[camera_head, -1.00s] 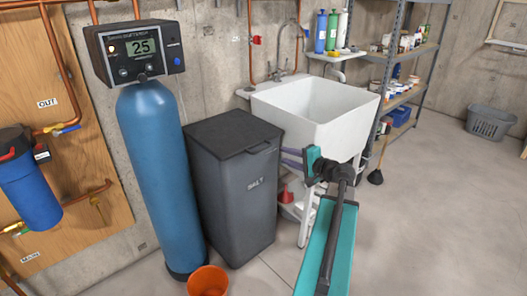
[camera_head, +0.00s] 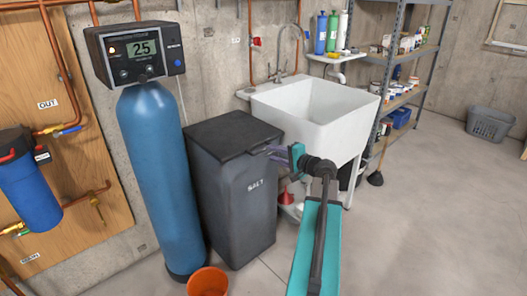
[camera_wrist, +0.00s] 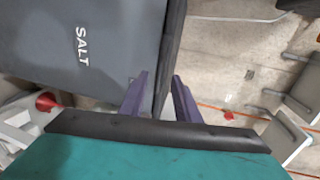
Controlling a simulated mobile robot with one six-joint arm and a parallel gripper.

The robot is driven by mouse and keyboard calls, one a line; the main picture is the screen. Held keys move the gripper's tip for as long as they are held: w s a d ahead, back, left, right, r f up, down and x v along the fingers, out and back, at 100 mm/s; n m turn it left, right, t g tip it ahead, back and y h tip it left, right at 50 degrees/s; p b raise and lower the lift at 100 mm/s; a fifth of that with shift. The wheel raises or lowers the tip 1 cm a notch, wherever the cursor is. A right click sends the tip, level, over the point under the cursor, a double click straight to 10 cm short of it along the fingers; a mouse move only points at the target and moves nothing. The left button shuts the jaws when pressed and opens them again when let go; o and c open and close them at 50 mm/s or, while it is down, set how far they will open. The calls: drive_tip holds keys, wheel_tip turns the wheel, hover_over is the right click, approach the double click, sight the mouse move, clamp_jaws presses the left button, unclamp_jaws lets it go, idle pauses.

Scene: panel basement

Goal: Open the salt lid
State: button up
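The salt bin (camera_head: 236,205) is a dark grey tank marked SALT, standing between the blue softener tank and the sink. Its black lid (camera_head: 228,134) lies flat and shut on top. My gripper (camera_head: 266,151) reaches in from the right, with its purple fingertips at the lid's front right edge. In the wrist view the bin's front (camera_wrist: 75,40) fills the upper left, and the lid's dark edge (camera_wrist: 170,50) runs between the two fingers (camera_wrist: 160,82). The fingers are open, one on each side of the edge, with gaps visible. Contact cannot be told.
The blue softener tank (camera_head: 158,175) stands close left of the bin. The white utility sink (camera_head: 335,125) is close on the right. An orange bucket (camera_head: 207,282) sits on the floor in front. Open floor (camera_head: 430,220) lies to the right.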

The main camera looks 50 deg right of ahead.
sight(264, 149)
drive_tip(key=shift+x, duration=3.5)
clamp_jaws()
